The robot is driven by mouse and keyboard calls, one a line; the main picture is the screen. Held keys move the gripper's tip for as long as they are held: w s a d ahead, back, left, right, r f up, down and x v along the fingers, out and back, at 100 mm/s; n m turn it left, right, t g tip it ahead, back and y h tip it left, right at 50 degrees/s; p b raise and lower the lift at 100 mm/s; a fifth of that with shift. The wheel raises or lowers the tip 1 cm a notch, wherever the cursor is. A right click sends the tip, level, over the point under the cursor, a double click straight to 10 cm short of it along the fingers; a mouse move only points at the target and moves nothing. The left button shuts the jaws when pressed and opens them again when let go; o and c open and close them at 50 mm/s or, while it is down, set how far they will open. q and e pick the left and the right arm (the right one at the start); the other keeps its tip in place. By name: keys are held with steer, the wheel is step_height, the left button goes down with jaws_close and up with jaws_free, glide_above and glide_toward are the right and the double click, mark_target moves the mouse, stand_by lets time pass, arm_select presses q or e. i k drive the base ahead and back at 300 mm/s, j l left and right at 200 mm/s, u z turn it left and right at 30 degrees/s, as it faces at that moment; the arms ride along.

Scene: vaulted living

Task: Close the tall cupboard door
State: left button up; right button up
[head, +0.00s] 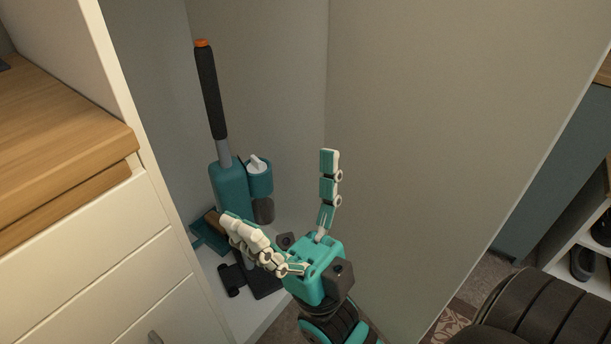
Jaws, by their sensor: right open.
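The tall cupboard (275,70) stands open, and I look into its grey interior. The cupboard door (440,120) is the large plain grey panel on the right of the head view, swung out from the cupboard. Its outer edge runs slanting down at the right. My right gripper (280,208) is in front of the opening, its two teal and white fingers spread wide with nothing between them. One finger points up near the door's inner face; I cannot tell whether it touches. My left gripper is not in view.
A teal upright vacuum cleaner (230,188) with a black handle stands inside the cupboard, behind my right gripper. White drawers (100,270) with a wooden top (60,130) are at left. Beyond the door are a shoe shelf (590,270) and a patterned rug (455,322).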

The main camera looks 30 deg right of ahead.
mark_target(441, 116)
steer(key=k+l, duration=0.25)
steer(key=k+l+u, duration=0.1)
steer(key=k+l, duration=0.15)
steer(key=k, duration=0.15)
steer(key=k+l+u, duration=0.1)
steer(key=l, duration=0.3)
steer(key=k+l+u, duration=0.1)
steer(key=k+l, duration=0.15)
steer(key=l, duration=0.15)
steer(key=k+l+u, duration=0.1)
steer(key=l, duration=0.3)
steer(key=i+l+u, duration=0.1)
steer(key=l, duration=0.35)
steer(key=i+l, duration=0.1)
steer(key=l, duration=0.4)
steer(key=i+l+u, duration=0.15)
steer(key=l, duration=0.3)
steer(key=k+l, duration=0.1)
steer(key=l, duration=0.2)
steer(key=k+l, duration=0.1)
steer(key=l, duration=0.2)
steer(key=k+l+u, duration=0.15)
steer(key=k+l, duration=0.3)
steer(key=k, duration=0.1)
